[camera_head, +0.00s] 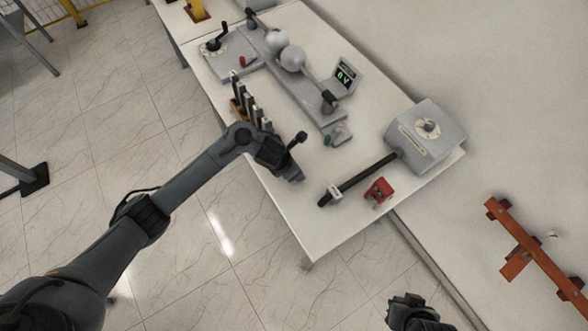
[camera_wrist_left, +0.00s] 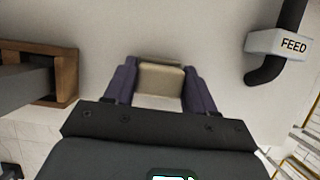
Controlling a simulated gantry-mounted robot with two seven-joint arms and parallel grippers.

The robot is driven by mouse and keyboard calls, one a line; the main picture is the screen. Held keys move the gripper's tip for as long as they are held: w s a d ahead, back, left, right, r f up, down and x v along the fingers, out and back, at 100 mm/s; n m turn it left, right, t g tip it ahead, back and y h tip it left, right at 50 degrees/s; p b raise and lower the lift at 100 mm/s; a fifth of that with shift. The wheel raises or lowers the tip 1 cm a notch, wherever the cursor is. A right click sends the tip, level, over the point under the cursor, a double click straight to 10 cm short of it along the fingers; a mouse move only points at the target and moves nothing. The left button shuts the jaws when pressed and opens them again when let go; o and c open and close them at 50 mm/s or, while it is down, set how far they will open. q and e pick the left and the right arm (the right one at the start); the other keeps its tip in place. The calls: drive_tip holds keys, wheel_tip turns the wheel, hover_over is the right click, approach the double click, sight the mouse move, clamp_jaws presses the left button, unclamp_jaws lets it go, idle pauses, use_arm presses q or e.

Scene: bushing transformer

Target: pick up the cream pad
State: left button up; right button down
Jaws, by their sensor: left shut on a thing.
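The cream pad (camera_wrist_left: 160,80) sits between the two purple fingers of my left gripper (camera_wrist_left: 161,86) in the left wrist view. The fingers touch its sides, and the gripper is shut on it. In the head view my left gripper (camera_head: 292,177) is over the near left part of the table, and the pad is hidden there. I cannot tell whether the pad is clear of the tabletop. My right gripper (camera_head: 408,308) is at the bottom of the head view, off the table, with its fingers too unclear to read.
The white table (camera_head: 310,222) holds a wooden rack (camera_head: 237,110) with several upright pieces, a device with two spheres (camera_head: 292,59), a display (camera_head: 345,75), a grey box (camera_head: 428,138) with a black rod (camera_head: 365,175), and a red block (camera_head: 378,190). A FEED label (camera_wrist_left: 285,44) shows in the wrist view.

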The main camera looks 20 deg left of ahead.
use_arm(q)
drive_tip(key=shift+r, duration=0.65)
wheel_tip(320, 180, up, 3)
drive_tip(key=shift+w+f, duration=0.1)
drive_tip(key=shift+f, duration=0.05)
drive_tip(key=s+d+r+p, duration=0.3)
drive_tip(key=s+d+r, duration=0.4)
drive_tip(key=d, duration=0.2)
drive_tip(key=shift+d, duration=0.35)
